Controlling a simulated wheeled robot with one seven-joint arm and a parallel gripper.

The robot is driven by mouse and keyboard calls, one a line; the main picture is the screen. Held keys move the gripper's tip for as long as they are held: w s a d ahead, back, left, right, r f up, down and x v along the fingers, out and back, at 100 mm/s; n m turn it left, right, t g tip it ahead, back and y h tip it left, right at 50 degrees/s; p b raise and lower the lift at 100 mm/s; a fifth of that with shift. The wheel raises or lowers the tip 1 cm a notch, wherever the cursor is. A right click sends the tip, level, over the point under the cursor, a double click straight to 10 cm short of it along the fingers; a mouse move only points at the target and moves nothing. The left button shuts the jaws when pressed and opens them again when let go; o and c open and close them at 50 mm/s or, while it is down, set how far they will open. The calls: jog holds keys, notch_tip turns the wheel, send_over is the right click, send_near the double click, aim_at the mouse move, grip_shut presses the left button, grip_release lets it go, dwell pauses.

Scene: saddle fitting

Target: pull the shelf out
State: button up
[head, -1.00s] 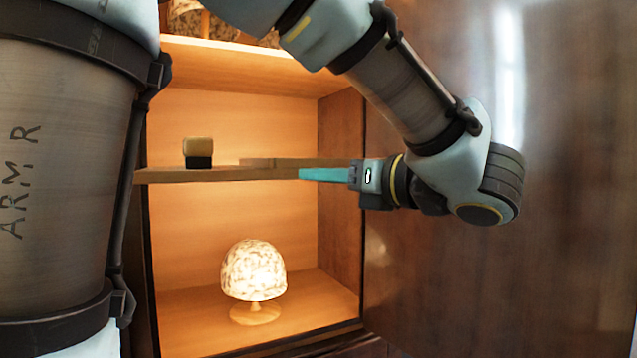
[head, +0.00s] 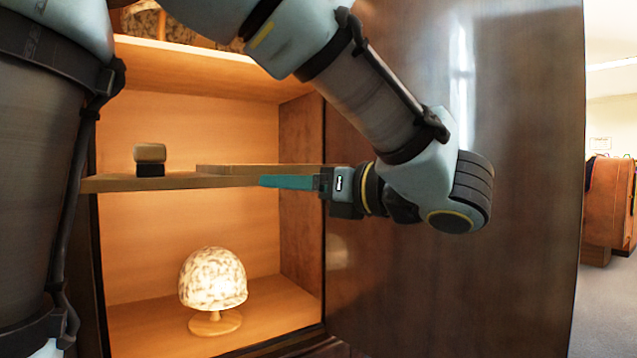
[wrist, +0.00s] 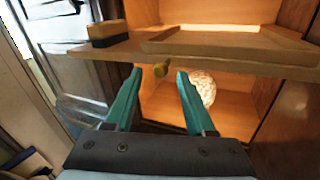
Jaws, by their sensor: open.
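The wooden shelf (head: 115,184) sits in the lit cabinet above a mushroom lamp, and its front board also crosses the wrist view (wrist: 250,63). A small brass-coloured knob (wrist: 162,70) shows at the shelf's front edge in the wrist view. My gripper (head: 262,181) is at the shelf's front in the head view. In the wrist view its two teal fingers (wrist: 160,74) are open, one on each side of the knob, with the knob about level with the fingertips. I cannot tell whether either finger touches it. The knob is hidden in the head view.
A tan-and-black block (head: 150,160) stands on the shelf's left part. The glowing lamp (head: 213,280) stands on the cabinet floor below. A dark wooden panel (head: 520,190) is right of my arm. Open room shows at the far right.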

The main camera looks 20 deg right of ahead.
jog(key=p+v, duration=0.4)
jog(key=v, duration=0.4)
jog(key=shift+s, duration=0.15)
dwell(0.5)
